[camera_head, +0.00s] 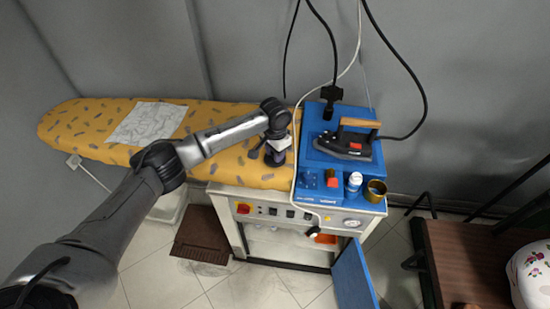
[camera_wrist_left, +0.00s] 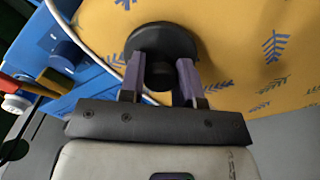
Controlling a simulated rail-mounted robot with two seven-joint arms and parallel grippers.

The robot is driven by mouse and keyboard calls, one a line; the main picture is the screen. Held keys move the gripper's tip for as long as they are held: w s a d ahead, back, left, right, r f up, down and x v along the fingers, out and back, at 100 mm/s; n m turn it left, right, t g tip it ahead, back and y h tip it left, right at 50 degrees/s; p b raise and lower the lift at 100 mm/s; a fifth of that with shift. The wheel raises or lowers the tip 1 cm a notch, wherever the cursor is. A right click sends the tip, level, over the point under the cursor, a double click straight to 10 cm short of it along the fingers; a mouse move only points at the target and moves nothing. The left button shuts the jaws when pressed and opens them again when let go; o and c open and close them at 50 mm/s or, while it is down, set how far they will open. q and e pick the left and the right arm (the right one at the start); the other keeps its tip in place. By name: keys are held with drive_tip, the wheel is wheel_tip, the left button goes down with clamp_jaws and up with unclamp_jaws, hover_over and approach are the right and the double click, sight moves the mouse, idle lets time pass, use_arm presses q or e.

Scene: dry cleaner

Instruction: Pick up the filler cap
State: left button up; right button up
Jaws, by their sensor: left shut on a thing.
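The filler cap (camera_wrist_left: 165,38) is a black round piece with a narrower grip, seen in the left wrist view over the yellow patterned cover. My left gripper (camera_wrist_left: 159,78) is shut on its grip, with one finger on each side. In the head view my left gripper (camera_head: 274,153) is over the right end of the ironing board, beside the blue unit. There the cap is small and dark among the gripper parts. Whether the cap touches the cover I cannot tell. My right gripper is not in view.
The blue steam unit (camera_head: 312,190) carries an iron (camera_head: 345,145), a white bottle (camera_head: 354,182) and a brass cup (camera_head: 375,191). A white cord (camera_head: 297,125) runs close by my gripper. The yellow board (camera_head: 90,122) holds a white cloth (camera_head: 148,122); a blue door (camera_head: 353,278) stands open below.

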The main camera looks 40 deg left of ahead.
use_arm(q)
drive_tip(key=shift+c, duration=0.8)
drive_tip(key=shift+r, duration=0.1)
